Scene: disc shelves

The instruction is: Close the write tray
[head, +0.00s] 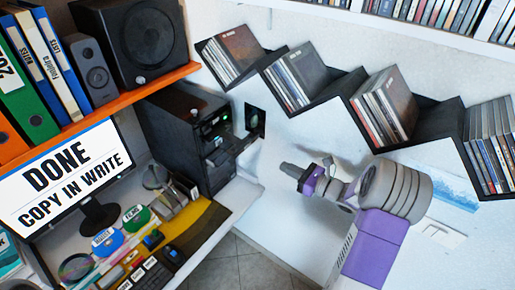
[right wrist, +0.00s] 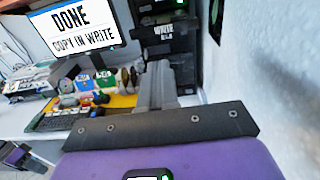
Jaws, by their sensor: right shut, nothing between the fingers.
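The black disc tower (head: 185,125) stands at the back of the desk beside the wall. A dark tray (head: 228,152) sticks out from its front, to the right, below a green light. In the right wrist view a "WRITE" label (right wrist: 164,32) shows on the tower front (right wrist: 165,48); my fingers hide part of what is below it. My right gripper (head: 287,168) is shut and empty, to the right of the tray and apart from it. Its fingers (right wrist: 158,85) point toward the tower. A purple and dark part, probably my left gripper (right wrist: 18,156), shows at lower left in that view; its jaws are unclear.
The monitor (head: 65,180) reads "DONE COPY IN WRITE". Discs (head: 107,242) and a keyboard (head: 150,277) lie on the desk. A zigzag shelf (head: 330,92) with disc cases hangs on the wall above my right arm. A black panel (head: 255,119) is on the wall near the tray.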

